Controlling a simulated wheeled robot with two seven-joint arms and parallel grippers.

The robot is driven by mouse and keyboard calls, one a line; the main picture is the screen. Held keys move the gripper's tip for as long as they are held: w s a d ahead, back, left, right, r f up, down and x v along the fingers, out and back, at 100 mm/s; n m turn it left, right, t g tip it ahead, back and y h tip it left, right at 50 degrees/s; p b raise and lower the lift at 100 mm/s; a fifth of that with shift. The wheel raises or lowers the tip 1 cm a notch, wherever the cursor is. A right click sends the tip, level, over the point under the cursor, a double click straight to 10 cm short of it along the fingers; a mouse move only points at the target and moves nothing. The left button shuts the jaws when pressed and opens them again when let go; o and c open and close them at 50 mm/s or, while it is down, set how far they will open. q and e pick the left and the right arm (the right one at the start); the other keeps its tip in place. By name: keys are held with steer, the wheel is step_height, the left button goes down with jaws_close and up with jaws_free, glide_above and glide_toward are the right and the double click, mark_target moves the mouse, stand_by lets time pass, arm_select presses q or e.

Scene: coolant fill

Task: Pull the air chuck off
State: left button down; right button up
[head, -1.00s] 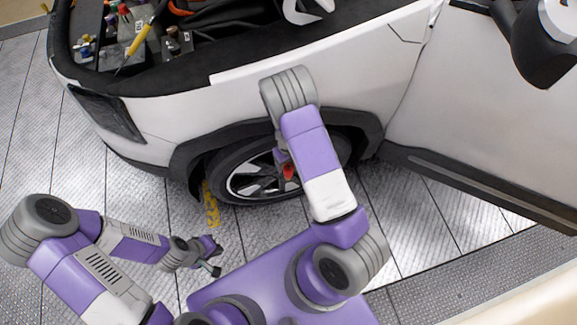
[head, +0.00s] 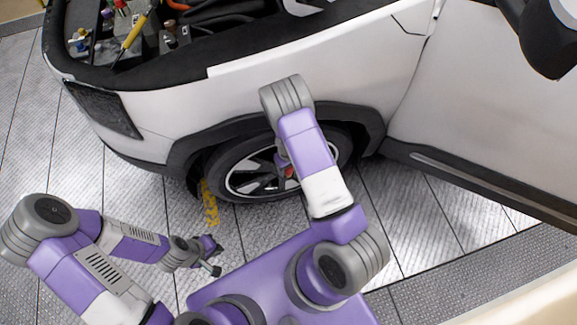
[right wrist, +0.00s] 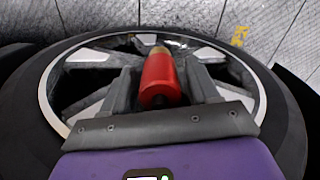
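The air chuck (right wrist: 162,80) is a red cylinder with a brass-coloured far end, seen in front of the front wheel's spokes in the right wrist view. A small red part of it shows beside my right forearm in the head view (head: 289,172). The valve contact is not clear. The wheel (head: 235,165) is partly behind my right arm. My left gripper (head: 213,257) is low at the left, fingers apart and empty.
The white car's fender (head: 190,105) and black arch trim surround the wheel. The engine bay is open at the top left, and an open door (head: 480,120) stands at the right. Yellow floor marking (head: 210,203) lies beside the wheel.

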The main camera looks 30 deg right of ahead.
steer(key=c, duration=0.9)
steer(key=o, duration=0.3)
steer(key=shift+c, duration=0.4)
steer(key=shift+r+p, duration=0.3)
steer(key=shift+r, duration=0.1)
steer(key=shift+r+p, duration=1.85)
steer(key=shift+r, duration=0.55)
